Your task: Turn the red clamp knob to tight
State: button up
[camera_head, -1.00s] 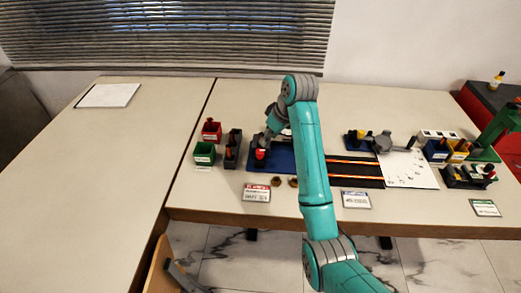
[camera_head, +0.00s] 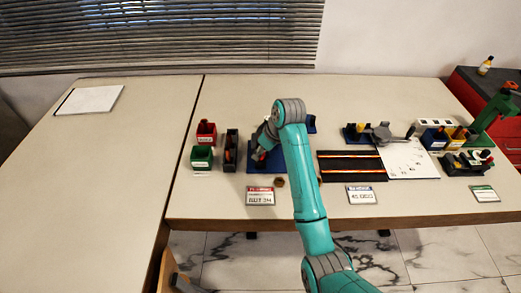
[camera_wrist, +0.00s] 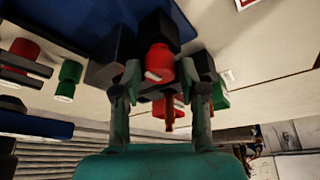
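The red clamp knob (camera_wrist: 160,62) has a white mark on its side and sits against a black block on the blue base plate (camera_wrist: 75,25). In the wrist view it lies between the two fingers of my gripper (camera_wrist: 161,78), with a gap seeming to show on each side. My fingers are apart, and I see no clear contact. In the head view my gripper (camera_head: 264,141) is down over the blue base plate (camera_head: 252,167) and hides most of the knob. The mark's tight or loose position cannot be read.
Red (camera_head: 206,133) and green (camera_head: 201,157) bins and a dark holder (camera_head: 231,150) stand close to the left of the plate. A label card (camera_head: 261,196) lies in front. Black rails (camera_head: 351,166) lie to the right. The left table is mostly clear.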

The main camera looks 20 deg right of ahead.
grip_shut()
jog(key=shift+m+t+h, duration=0.3)
jog(key=shift+m, duration=0.7)
jog(key=shift+o, duration=0.2)
grip_release()
jog(key=v, duration=0.7)
jog(key=shift+r, duration=0.3)
